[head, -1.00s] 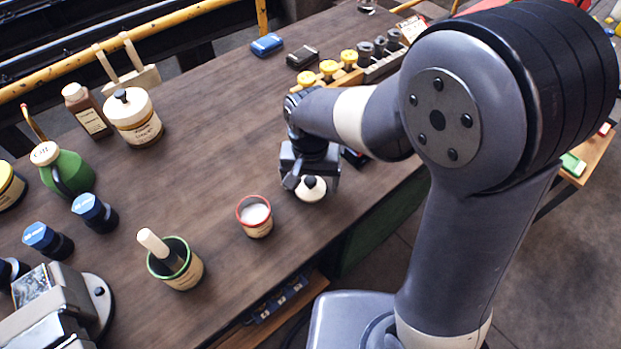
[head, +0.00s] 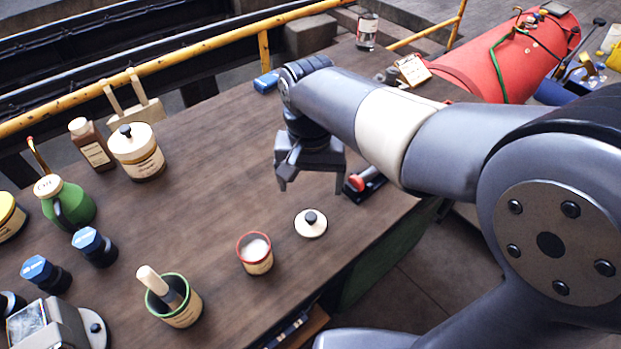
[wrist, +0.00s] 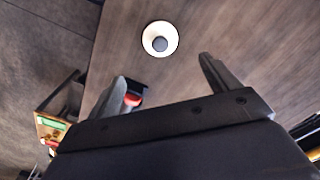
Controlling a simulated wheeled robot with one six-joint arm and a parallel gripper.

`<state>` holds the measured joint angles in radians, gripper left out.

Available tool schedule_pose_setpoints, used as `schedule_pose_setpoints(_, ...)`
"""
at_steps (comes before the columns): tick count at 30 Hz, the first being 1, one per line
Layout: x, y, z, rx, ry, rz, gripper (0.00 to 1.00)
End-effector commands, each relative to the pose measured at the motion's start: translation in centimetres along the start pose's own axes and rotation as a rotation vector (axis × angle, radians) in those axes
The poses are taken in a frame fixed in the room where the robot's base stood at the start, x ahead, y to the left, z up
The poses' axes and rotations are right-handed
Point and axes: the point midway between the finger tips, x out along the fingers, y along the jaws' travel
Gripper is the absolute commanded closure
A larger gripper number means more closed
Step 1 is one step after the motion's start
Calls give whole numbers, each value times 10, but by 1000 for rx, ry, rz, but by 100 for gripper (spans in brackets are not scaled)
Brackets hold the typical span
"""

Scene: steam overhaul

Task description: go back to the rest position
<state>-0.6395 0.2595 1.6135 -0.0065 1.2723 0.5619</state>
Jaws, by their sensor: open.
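My gripper (head: 311,184) is open and empty, raised above the wooden workbench (head: 215,150). A white lid with a black knob (head: 310,228) lies flat on the bench below and in front of it, apart from the jaws. The lid also shows in the wrist view (wrist: 160,39), beyond the two spread fingers (wrist: 165,82). My arm reaches in from the right and hides part of the back of the bench.
A red-rimmed pot (head: 255,258) with white contents stands near the lid. A green-rimmed pot (head: 181,307) holds a light-handled tool. A lidded white jar (head: 139,160), brown bottle (head: 90,149) and green jug (head: 70,205) stand left. A red-and-black item (head: 362,183) lies beside my gripper.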

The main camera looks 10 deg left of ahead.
Motion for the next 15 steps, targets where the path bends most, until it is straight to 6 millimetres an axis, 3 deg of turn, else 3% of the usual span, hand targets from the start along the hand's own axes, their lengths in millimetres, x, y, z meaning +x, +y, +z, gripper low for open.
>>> schedule_pose_setpoints(10,3,0,0,0,-1,1,17)
schedule_pose_setpoints(15,21,0,0,0,-3,2,17)
